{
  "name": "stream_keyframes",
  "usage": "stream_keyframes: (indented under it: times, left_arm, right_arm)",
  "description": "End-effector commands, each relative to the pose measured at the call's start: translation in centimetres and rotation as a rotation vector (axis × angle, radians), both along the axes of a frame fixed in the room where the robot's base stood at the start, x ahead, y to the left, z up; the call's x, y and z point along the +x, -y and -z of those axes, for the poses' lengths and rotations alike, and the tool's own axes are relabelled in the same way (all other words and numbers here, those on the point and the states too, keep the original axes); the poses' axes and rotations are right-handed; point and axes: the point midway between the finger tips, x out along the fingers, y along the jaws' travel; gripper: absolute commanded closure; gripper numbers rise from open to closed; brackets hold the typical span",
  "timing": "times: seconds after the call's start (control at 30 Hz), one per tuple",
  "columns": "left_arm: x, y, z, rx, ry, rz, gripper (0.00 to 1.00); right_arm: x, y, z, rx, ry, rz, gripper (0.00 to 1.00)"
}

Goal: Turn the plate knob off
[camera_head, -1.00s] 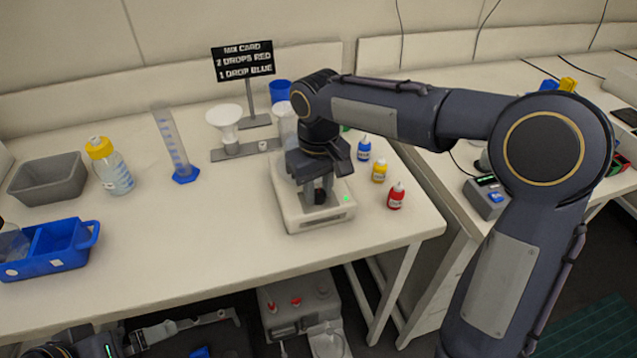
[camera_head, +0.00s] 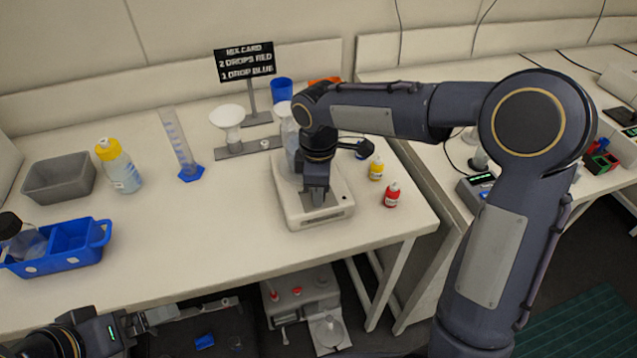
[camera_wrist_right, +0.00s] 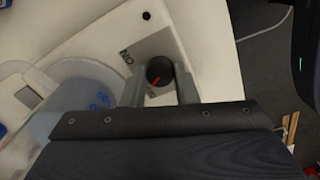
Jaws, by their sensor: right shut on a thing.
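The white stirring plate (camera_head: 320,216) stands near the front right of the bench. A clear beaker (camera_wrist_right: 75,100) stands on it, partly hidden by my arm in the head view. In the right wrist view its black round knob (camera_wrist_right: 160,72) has a red pointer mark, slanting toward the picture's lower left. My right gripper (camera_head: 317,198) is over the plate's front, fingers pointing down. In the wrist view its two fingers (camera_wrist_right: 160,80) stand on either side of the knob, shut on it. My left gripper (camera_head: 150,315) is low at the front left; its jaws are unclear.
Red (camera_head: 391,195) and yellow (camera_head: 376,168) dropper bottles stand right of the plate. A funnel on a stand (camera_head: 228,120), a measuring cylinder (camera_head: 180,145) and a sign (camera_head: 245,62) are behind and left. The bench front left of the plate is clear.

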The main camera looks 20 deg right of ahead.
Motion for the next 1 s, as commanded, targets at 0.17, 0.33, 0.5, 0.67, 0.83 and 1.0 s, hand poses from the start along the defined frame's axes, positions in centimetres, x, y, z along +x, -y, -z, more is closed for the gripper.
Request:
stream_keyframes:
  times: [0.17, 0.33, 0.5, 0.67, 0.83, 1.0]
  left_arm:
    - [0.0, 0.0, -0.9, 0.0, 0.0, 0.0, 0.01]
    - [0.0, 0.0, -1.4, 0.0, 0.0, 0.0, 0.01]
    - [0.0, 0.0, -1.7, 0.0, 0.0, 0.0, 0.01]
    - [0.0, 0.0, -1.8, 0.0, 0.0, 0.0, 0.01]
    - [0.0, 0.0, -1.9, 0.0, 0.0, 0.0, 0.01]
    - [0.0, 0.0, -1.9, 0.0, 0.0, 0.0, 0.01]
  right_arm:
    - [0.1, 0.0, -0.3, 0.003, 0.005, -0.145, 0.96]
    - [0.1, -0.1, -0.3, 0.003, 0.005, -0.255, 0.96]
    - [0.1, -0.1, -0.2, 0.002, 0.005, -0.33, 0.96]
    - [0.1, -0.1, -0.2, 0.002, 0.005, -0.37, 0.96]
    - [0.1, -0.1, -0.1, 0.002, 0.006, -0.386, 0.96]
    - [0.1, -0.1, -0.1, 0.001, 0.005, -0.388, 0.96]
